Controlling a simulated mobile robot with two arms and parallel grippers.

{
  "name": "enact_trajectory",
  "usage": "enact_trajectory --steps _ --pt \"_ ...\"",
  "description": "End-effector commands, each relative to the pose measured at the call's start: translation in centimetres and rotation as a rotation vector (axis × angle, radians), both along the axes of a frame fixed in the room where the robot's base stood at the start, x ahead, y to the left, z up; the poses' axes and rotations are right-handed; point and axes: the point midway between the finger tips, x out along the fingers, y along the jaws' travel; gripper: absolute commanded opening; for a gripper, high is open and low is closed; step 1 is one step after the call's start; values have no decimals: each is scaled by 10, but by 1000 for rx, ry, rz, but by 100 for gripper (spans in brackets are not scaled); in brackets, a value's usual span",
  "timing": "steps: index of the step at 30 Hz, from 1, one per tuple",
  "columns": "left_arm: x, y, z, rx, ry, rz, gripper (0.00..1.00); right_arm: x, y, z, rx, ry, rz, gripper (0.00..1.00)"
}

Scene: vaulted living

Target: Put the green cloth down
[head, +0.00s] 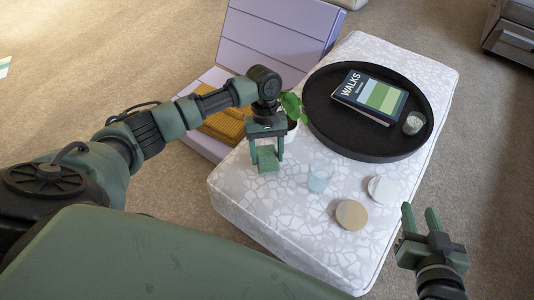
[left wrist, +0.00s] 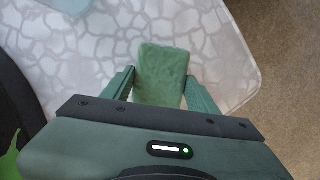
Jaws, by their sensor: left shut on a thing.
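My left gripper (head: 267,156) is over the left part of the patterned white table (head: 245,205). It is shut on the green cloth (head: 268,160), a small folded piece between the fingers. In the left wrist view the cloth (left wrist: 161,76) sticks out beyond the fingertips, with the pale patterned top (left wrist: 110,45) behind it. I cannot tell whether the cloth touches the top. My right gripper (head: 421,217) is open and empty, off the table's right edge.
A glass (head: 320,176) and two round coasters, one white (head: 382,190) and one tan (head: 351,215), lie right of the cloth. A black tray (head: 325,128) holds a book (head: 369,97) and a small glass (head: 413,123). A plant (head: 291,105) stands behind my left gripper. The table's front-left area is clear.

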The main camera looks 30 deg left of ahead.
Motion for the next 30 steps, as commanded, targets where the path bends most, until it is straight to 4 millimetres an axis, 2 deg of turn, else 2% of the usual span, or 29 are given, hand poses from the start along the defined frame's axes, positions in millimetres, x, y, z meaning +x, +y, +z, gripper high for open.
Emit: enact_trajectory --steps 26,27,29,30 --pt "0 0 -12 0 0 0 14 -1 0 -2 -3 12 0 36" --pt "0 0 -12 -1 -1 0 67 -1 0 -2 -3 13 0 36" --pt "0 0 -12 -1 -1 0 84 -1 0 -2 -3 14 0 36" --pt "0 0 -12 -1 -1 0 84 -1 0 -2 -3 14 0 36"
